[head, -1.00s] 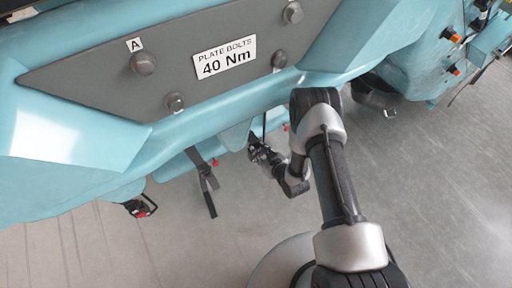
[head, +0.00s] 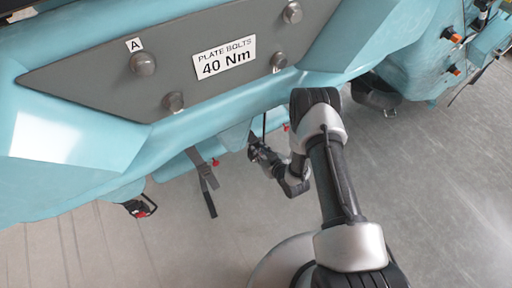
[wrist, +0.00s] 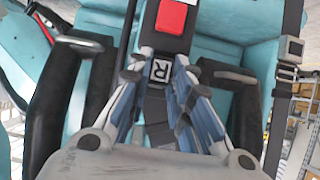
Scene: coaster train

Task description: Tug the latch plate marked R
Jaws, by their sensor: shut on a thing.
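The latch plate marked R (wrist: 160,70) shows in the wrist view, with a white R label on its dark body. A black buckle with a red button (wrist: 172,17) lies just above it, close against the plate; I cannot tell how deep the plate sits in it. My gripper (wrist: 159,82) is shut on the latch plate, one blue-grey finger on each side. A dark strap (wrist: 156,108) runs down from the plate between the fingers. In the head view my gripper (head: 256,150) is small, below the teal car body, and the plate cannot be made out there.
Dark padded bars (wrist: 52,105) flank the gripper left and right. A grey strap with a metal buckle (wrist: 289,62) hangs at right. In the head view, a teal car body with a grey bolt plate (head: 110,80) stands above; another strap (head: 205,175) hangs left of my gripper.

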